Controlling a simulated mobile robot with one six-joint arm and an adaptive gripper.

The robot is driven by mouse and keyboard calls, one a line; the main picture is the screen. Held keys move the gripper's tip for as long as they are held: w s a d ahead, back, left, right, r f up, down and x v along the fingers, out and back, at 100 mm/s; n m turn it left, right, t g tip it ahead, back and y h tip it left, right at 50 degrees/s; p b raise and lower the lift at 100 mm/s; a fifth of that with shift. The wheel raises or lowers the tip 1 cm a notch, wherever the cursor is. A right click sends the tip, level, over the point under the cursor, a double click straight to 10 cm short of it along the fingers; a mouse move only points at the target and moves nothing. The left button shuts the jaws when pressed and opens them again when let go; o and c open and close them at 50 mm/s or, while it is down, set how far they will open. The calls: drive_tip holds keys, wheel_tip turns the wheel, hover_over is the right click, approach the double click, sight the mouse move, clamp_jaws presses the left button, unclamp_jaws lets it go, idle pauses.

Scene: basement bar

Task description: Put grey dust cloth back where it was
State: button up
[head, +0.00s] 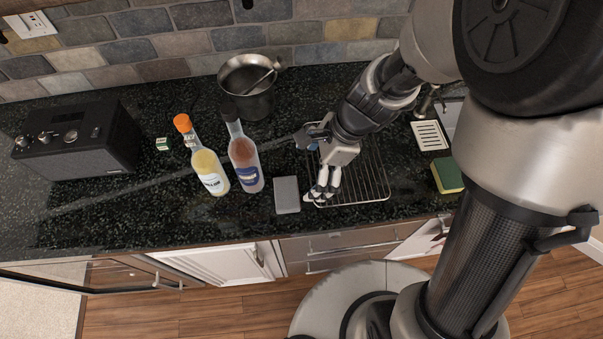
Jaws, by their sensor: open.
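A flat grey rectangle (287,195), which looks like the folded grey dust cloth, lies on the dark counter in the head view. It is just left of a wire rack (372,180) and in front of the bottles. My gripper (320,195) is open and points down over the rack's left front part, just right of the cloth. It appears empty and apart from the cloth. I cannot tell its exact height above the rack. My gripper and arm hide part of the rack.
Left of the cloth stand a brown-red bottle (244,160) and a yellow bottle with an orange cap (208,170). A metal pot (248,88) is behind them. A black radio (75,142) is far left. A sponge (447,175) lies right of the rack. The front left counter is clear.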

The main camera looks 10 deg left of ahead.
drive_tip(key=shift+v, duration=1.05)
drive_tip(key=shift+r, duration=0.1)
drive_tip(key=s+d+r+n+t+h, duration=0.2)
drive_tip(key=s+d+r+n, duration=0.3)
drive_tip(key=d+r+n, duration=0.2)
drive_tip(key=s+d+r+n+t+h, duration=0.2)
drive_tip(key=s+d+r+n+t, duration=0.1)
drive_tip(key=s+d+r+n, duration=0.3)
wheel_tip(320, 180, up, 5)
drive_tip(key=shift+d+f+n+t, duration=0.2)
drive_tip(key=shift+d+n+t, duration=0.1)
drive_tip(key=shift+d+n, duration=0.9)
